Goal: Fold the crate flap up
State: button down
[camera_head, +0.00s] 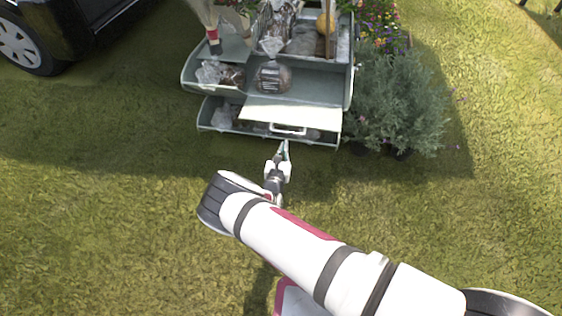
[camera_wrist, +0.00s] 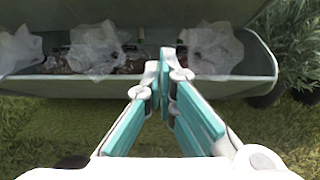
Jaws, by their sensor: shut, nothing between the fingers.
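The crate flap (camera_head: 300,110) is a pale panel on the front of the grey-green crate (camera_head: 320,87). It sticks out toward me over the lower tray (camera_head: 215,127), with a white handle (camera_head: 288,130) at its front edge. My gripper (camera_head: 284,147) is shut and empty, just in front of the tray and below the handle in the picture. In the wrist view the closed fingertips (camera_wrist: 162,65) overlap the tray's front rim (camera_wrist: 75,87). I cannot tell whether they touch it. The handle does not show clearly there.
Clear plastic bags (camera_wrist: 215,50) with dark contents lie in the lower tray. A wrapped loaf-like item (camera_head: 273,77) sits in the tier above. Bushy plants (camera_head: 400,105) stand close on the right. A black car (camera_head: 50,30) is at upper left. Grass in front is open.

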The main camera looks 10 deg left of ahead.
jog(key=shift+r+b, duration=0.45)
jog(key=shift+r, duration=1.45)
jog(key=shift+r, duration=0.1)
